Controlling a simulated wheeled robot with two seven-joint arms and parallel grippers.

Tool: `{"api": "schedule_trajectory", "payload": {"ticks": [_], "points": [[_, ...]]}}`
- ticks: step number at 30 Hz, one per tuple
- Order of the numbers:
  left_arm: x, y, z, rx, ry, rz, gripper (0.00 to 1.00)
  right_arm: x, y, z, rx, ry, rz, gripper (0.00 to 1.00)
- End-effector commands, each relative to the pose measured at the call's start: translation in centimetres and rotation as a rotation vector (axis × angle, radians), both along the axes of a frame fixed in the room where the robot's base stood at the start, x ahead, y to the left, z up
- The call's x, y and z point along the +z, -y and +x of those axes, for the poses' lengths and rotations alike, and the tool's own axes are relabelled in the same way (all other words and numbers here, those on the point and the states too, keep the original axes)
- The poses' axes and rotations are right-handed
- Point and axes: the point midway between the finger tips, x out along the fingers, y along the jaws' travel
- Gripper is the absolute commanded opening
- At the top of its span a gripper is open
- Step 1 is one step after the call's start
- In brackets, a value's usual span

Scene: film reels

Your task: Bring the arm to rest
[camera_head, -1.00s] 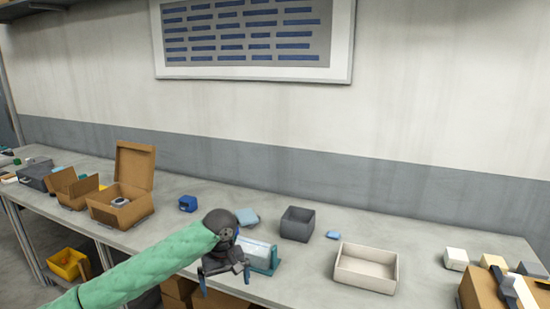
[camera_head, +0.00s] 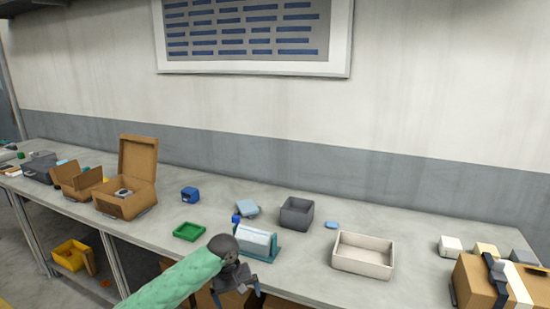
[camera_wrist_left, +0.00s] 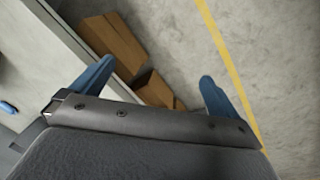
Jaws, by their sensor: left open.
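My left arm comes in from the lower left in the head view, in a green sleeve. Its gripper (camera_head: 238,290) hangs in front of the table's front edge, below the white and teal roll holder. In the left wrist view the two blue fingers of the gripper (camera_wrist_left: 155,85) are spread apart with nothing between them. Beyond them are the floor (camera_wrist_left: 265,45) and brown cardboard boxes (camera_wrist_left: 115,45). My right gripper is not in view.
The long grey table (camera_head: 190,255) holds an open cardboard box (camera_head: 135,180), a green tray (camera_head: 189,231), the roll holder (camera_head: 257,241), a dark grey bin (camera_head: 296,213), a beige tray (camera_head: 363,255) and a brown box (camera_head: 480,285). A yellow bin (camera_head: 70,255) is below at left.

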Motion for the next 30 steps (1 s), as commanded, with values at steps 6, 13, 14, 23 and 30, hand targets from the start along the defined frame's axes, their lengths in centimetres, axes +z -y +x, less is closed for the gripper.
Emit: {"api": "schedule_trajectory", "payload": {"ticks": [6, 13, 14, 23, 30], "points": [[-8.0, 1.2, -0.5, -0.046, 0.044, -0.073, 1.00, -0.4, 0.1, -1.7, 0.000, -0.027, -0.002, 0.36], [-16.8, 1.3, -2.1, -0.090, 0.104, -0.113, 1.00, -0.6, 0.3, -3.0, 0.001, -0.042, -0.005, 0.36], [-18.0, 1.2, -2.4, -0.096, 0.112, -0.114, 1.00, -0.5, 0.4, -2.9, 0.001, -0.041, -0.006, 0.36], [-30.1, -0.1, -7.9, -0.153, 0.175, -0.102, 1.00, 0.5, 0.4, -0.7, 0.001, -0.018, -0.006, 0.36], [-39.9, -2.2, -15.1, -0.215, 0.201, -0.049, 1.00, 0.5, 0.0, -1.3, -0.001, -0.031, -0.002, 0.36]]}}
